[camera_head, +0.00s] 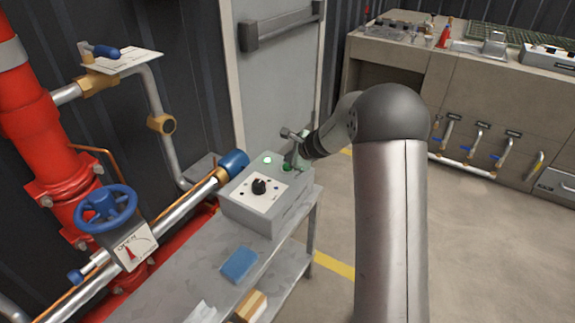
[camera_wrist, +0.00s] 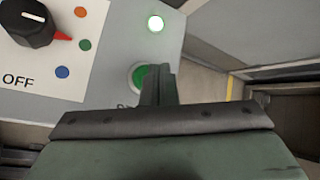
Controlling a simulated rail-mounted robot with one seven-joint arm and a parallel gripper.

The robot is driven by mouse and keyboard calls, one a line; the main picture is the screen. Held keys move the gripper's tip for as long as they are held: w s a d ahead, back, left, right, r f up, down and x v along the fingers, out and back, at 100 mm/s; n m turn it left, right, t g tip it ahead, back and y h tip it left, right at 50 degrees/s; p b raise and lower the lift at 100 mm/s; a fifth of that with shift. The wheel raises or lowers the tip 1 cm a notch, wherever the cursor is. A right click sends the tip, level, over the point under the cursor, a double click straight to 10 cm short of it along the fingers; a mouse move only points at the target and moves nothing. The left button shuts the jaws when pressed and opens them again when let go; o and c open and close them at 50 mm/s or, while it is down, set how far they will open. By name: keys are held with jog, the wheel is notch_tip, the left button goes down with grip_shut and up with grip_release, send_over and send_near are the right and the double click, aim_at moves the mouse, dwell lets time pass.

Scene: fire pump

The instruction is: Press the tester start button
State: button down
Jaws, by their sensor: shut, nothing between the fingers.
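The tester is a grey box (camera_head: 240,207) on a grey metal bench. Its sloped top carries a black rotary knob (camera_head: 259,187), which also shows at the upper left of the wrist view (camera_wrist: 28,20). A lit green lamp (camera_wrist: 156,23) glows near the box's upper edge. The green start button (camera_wrist: 138,76) sits below the lamp, and its right part is hidden behind my fingers. My gripper (camera_wrist: 160,72) is shut and empty, with its fingertips over or at the right side of the button. I cannot tell whether they touch it.
A blue cloth-like item (camera_head: 239,263) lies on the bench (camera_head: 190,272) in front of the box. Red pipes and a blue handwheel (camera_head: 107,208) stand at the left. A door (camera_head: 275,80) is behind, and a long counter (camera_head: 480,100) at the right. The floor between is clear.

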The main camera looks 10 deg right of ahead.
jog(key=shift+r, duration=0.15)
notch_tip(320, 180, up, 5)
jog(key=p, duration=0.4)
dwell(0.4)
